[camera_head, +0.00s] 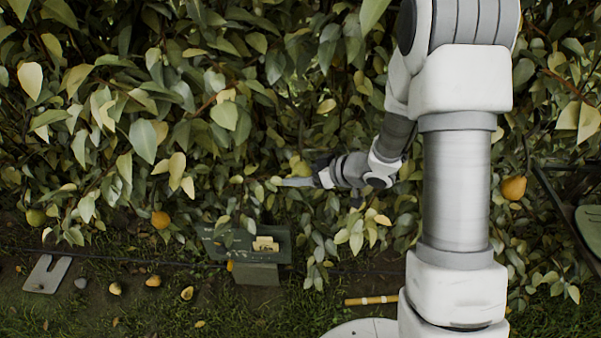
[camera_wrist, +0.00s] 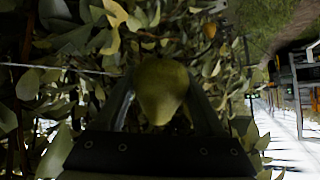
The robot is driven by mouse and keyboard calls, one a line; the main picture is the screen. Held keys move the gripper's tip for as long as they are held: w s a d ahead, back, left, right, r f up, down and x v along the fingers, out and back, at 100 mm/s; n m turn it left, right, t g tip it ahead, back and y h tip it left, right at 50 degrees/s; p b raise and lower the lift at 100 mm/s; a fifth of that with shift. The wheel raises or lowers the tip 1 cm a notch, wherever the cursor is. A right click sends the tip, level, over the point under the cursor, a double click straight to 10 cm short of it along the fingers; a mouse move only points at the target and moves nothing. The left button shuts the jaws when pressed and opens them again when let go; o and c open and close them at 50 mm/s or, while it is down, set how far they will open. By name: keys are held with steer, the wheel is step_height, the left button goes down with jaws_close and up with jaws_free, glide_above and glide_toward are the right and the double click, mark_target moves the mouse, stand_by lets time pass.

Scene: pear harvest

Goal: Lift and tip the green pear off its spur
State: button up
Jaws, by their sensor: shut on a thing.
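In the head view my gripper (camera_head: 292,182) reaches left into the foliage. A small yellow-green patch of the pear (camera_head: 301,168) shows just above the fingers there, partly covered by leaves.
Dense leaves surround my gripper. Orange pears hang at lower left (camera_head: 160,219) and right (camera_head: 513,188). A dark green box (camera_head: 258,273) stands below, with fallen pears (camera_head: 153,281) on the ground. A wooden stick (camera_head: 371,300) and a dark-framed green seat (camera_head: 591,225) lie toward the right.

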steer(key=shift+s+d+r+g+h+p, duration=0.1)
steer(key=shift+s+r+g+h+p, duration=0.3)
steer(key=shift+p, duration=1.7)
steer(key=shift+f+p, duration=0.25)
steer(key=shift+p, duration=0.15)
steer(key=shift+r+m+p, duration=0.15)
steer(key=shift+m+p, duration=0.15)
steer(key=shift+p, duration=0.15)
steer(key=shift+s+d+r+g+p, duration=0.15)
steer(key=shift+s+g+p, duration=0.45)
steer(key=shift+p, duration=1.7)
steer(key=shift+w+g+p, duration=0.15)
steer(key=shift+g+p, duration=0.15)
steer(key=shift+r+m+h+p, duration=0.15)
steer(key=shift+m+h+p, duration=0.15)
steer(key=shift+h+p, duration=0.15)
steer(key=shift+s+d+g, duration=0.15)
steer(key=shift+s+g, duration=0.25)
steer(key=shift+g, duration=0.2)
